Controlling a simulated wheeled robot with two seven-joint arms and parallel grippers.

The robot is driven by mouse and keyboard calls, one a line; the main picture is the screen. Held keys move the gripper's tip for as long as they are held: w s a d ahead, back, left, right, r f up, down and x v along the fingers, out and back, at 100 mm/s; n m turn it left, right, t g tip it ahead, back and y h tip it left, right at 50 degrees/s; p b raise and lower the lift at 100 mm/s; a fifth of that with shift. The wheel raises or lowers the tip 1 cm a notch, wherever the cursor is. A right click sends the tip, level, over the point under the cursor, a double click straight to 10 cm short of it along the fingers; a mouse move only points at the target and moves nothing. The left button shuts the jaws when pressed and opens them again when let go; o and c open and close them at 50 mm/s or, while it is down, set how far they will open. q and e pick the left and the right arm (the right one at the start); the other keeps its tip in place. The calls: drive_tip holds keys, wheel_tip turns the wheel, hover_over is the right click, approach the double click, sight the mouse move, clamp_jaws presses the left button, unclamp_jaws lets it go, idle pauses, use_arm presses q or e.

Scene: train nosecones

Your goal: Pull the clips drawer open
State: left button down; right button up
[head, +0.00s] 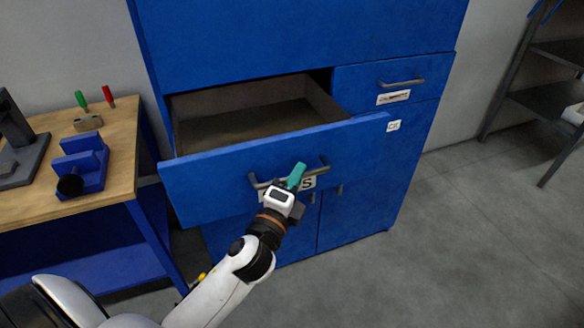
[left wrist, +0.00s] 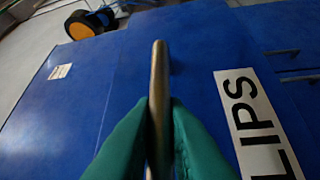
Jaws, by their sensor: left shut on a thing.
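The clips drawer (head: 215,185) stands pulled well out of the blue cabinet, and its empty-looking inside shows from above. Its bar handle (head: 324,165) is on the front, next to a white label (head: 308,183) that is partly hidden. My left gripper (head: 296,177) is at the handle, with its teal fingers shut on the bar. In the left wrist view the handle (left wrist: 159,75) runs between the two teal fingers of my left gripper (left wrist: 158,130). The label there reads "LIPS" (left wrist: 255,125), with the rest out of view. My right gripper is not in view.
The blue cabinet (head: 300,35) has a smaller shut drawer (head: 430,75) at the right and doors below. A workbench (head: 120,165) with a blue fixture (head: 80,165) and tools stands close on the left. Open floor (head: 450,240) lies to the right, before a grey shelf (head: 555,90).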

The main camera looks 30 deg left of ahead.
use_arm(q)
drive_tip(key=shift+s+d, duration=0.1)
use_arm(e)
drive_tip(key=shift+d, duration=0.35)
use_arm(q)
drive_tip(key=c, duration=1.5)
unclamp_jaws()
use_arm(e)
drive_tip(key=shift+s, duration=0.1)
use_arm(q)
drive_tip(key=shift+o, duration=0.2)
